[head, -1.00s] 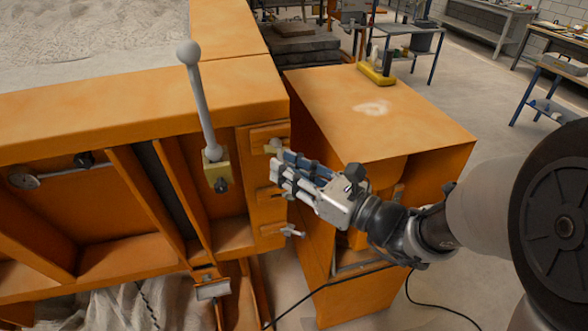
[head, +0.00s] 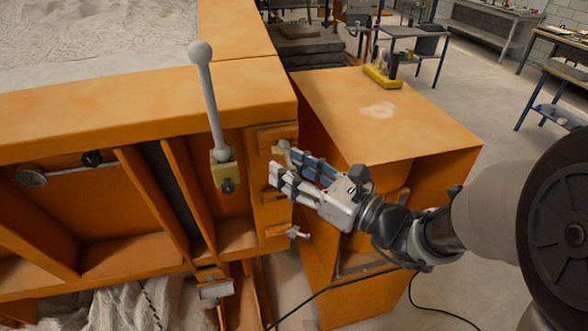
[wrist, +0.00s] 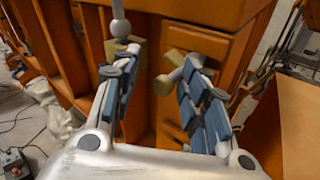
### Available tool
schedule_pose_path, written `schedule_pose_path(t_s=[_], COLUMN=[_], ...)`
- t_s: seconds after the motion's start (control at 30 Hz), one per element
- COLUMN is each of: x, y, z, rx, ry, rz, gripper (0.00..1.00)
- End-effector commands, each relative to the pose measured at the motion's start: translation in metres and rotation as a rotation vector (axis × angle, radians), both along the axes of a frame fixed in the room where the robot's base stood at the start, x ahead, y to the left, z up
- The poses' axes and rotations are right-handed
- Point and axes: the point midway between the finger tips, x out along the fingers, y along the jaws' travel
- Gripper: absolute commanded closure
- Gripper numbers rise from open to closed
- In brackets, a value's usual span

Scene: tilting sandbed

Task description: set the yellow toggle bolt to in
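The yellow toggle bolt (head: 279,150) seems to be the small yellow block with a grey knob, high on the orange end panel. In the wrist view a yellow block (wrist: 163,85) shows between my fingers, with a grey knob (wrist: 189,67) close to the right finger's tip. My gripper (head: 279,166) is open at the panel; it also shows open in the wrist view (wrist: 155,80), its two fingers well apart. My fingers partly hide the bolt in the head view. I cannot tell whether a finger touches it or how it is set.
A ball-topped grey lever (head: 212,110) on a yellow base stands left of my gripper. Another small grey handle (head: 292,233) sits lower on the panel. An orange cabinet (head: 390,110) stands close to the right. The sandbed (head: 90,35) lies behind the orange rim.

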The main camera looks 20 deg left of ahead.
Motion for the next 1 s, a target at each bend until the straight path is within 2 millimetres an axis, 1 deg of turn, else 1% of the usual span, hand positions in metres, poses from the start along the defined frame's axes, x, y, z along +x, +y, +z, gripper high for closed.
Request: schedule_pose_path(t_s=[0.03,0.17,0.3,0.5,0.7,1.0], x=[-0.003,-0.006,-0.011,-0.017,-0.020,-0.020], y=[-0.004,-0.021,-0.045,-0.069,-0.079,-0.079], z=[-0.007,-0.006,-0.005,-0.004,-0.003,-0.003], rx=[-0.012,-0.010,-0.005,0.000,0.002,0.002], ry=[0.013,0.012,0.009,0.004,0.003,0.001], rz=[0.003,-0.002,-0.003,-0.003,-0.001,0.000], gripper=[0.64,0.64,0.64,0.64,0.64,0.64])
